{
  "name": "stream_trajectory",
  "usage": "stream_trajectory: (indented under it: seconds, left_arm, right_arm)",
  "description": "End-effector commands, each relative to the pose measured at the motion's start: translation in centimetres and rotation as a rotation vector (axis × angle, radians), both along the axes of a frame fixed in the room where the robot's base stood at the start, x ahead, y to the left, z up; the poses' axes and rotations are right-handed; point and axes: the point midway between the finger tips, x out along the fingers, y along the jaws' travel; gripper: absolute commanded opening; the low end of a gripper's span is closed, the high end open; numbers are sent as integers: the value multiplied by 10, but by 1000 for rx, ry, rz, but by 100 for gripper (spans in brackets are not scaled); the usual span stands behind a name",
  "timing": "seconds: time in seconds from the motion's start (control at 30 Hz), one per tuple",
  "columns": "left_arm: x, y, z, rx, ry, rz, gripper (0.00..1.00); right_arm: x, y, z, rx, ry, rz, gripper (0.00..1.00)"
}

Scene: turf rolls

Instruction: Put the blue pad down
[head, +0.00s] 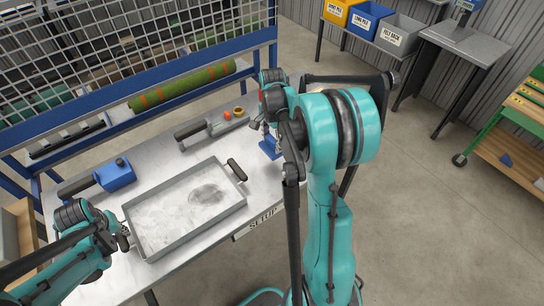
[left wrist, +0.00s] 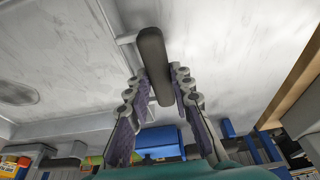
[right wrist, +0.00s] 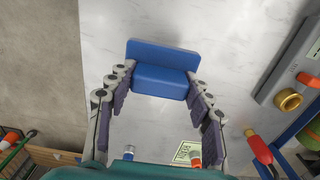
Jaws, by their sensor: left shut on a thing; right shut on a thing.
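The blue pad (head: 269,148) is at the right end of the metal table. In the right wrist view the pad (right wrist: 162,80) is a flat plate with a thicker block, gripped between the fingertips. My right gripper (head: 265,130) is shut on it; whether its underside touches the table I cannot tell. My left gripper (head: 124,238) is at the left end of the shallow grey tray (head: 187,240). In the left wrist view my left gripper (left wrist: 158,90) is shut on the tray's dark handle (left wrist: 153,60).
A blue tool (head: 116,174) with a dark handle lies behind the tray's left. A grey tool (head: 212,127), red item (head: 227,115) and brass ring (head: 239,111) lie at the back. A turf roll (head: 185,86) rests behind the table.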

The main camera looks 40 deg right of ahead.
Motion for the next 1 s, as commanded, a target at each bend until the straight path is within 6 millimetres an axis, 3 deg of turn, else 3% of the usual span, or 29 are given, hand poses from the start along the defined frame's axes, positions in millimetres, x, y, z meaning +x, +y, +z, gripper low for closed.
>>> stream_trajectory:
  seconds: [0.1, 0.47, 0.87, 0.9, 0.97, 1.0]
  left_arm:
    - [0, 0, 0, -1, 0, 0, 0]
    - [0, 0, 0, -1, 0, 0, 0]
    - [0, 0, 0, -1, 0, 0, 0]
    - [0, 0, 0, -1, 0, 0, 0]
    - [0, 0, 0, -1, 0, 0, 0]
    - [0, 0, 0, -1, 0, 0, 0]
  right_arm:
    - [0, 0, -21, 0, 0, 1, 24]
    - [1, 1, -64, 0, 0, 3, 24]
    - [0, 1, -70, 0, 0, 3, 24]
    - [0, 1, -70, 0, 0, 3, 56]
    - [0, 1, -70, 0, 0, 3, 72]
    - [0, 1, -70, 0, 0, 3, 72]
